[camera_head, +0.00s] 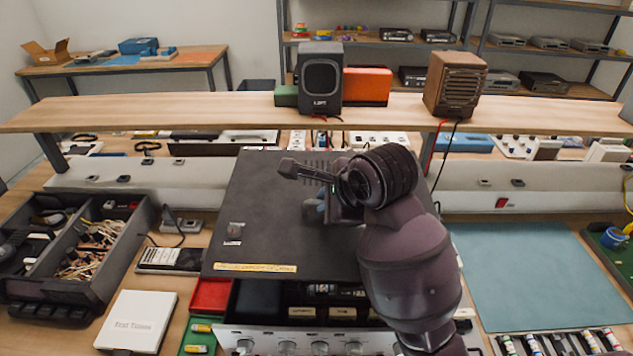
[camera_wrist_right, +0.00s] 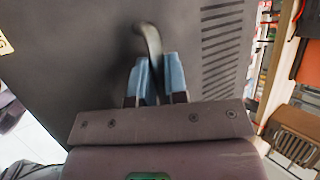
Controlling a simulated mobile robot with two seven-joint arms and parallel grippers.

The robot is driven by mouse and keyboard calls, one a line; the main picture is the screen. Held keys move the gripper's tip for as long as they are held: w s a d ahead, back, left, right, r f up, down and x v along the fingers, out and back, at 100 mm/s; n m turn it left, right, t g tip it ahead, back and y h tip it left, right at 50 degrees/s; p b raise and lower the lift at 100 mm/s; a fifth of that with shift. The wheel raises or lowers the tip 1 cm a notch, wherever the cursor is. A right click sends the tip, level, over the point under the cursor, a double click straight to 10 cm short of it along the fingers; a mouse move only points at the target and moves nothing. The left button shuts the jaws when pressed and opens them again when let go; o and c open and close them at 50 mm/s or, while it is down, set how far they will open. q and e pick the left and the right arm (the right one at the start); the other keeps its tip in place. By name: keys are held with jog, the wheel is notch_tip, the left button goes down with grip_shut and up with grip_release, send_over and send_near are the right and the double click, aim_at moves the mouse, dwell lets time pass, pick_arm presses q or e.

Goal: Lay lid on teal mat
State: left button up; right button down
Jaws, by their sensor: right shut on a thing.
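The lid is a large dark flat panel (camera_head: 270,215) with slots and a yellow label strip, over the hi-fi unit (camera_head: 300,340) in the middle of the bench. The unit's open inside shows below the lid's front edge. My right gripper (camera_head: 318,208) is shut on the lid's handle, seen as a curved grey loop between its blue fingertips in the right wrist view (camera_wrist_right: 158,80). My arm hides part of the lid's right side. The teal mat (camera_head: 530,270) lies flat and bare at the right. My left gripper is not in view.
A grey divided box of wires (camera_head: 95,240) and a white booklet (camera_head: 137,320) are on the left. A row of small bottles (camera_head: 560,342) lines the mat's front edge. A green tray (camera_head: 610,250) stands right of it. Speakers (camera_head: 320,78) stand on the raised shelf behind.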

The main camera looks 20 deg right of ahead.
pick_arm(q)
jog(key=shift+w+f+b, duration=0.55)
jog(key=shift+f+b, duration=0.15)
jog(key=shift+b, duration=0.7)
pick_arm(e)
jog(key=s+d+f+n+y, duration=0.1)
jog(key=d+f, duration=0.5)
jog(key=shift+s+d+f+n+g, duration=0.2)
jog(key=shift+s+f+n+g, duration=0.1)
jog(key=shift+n, duration=0.1)
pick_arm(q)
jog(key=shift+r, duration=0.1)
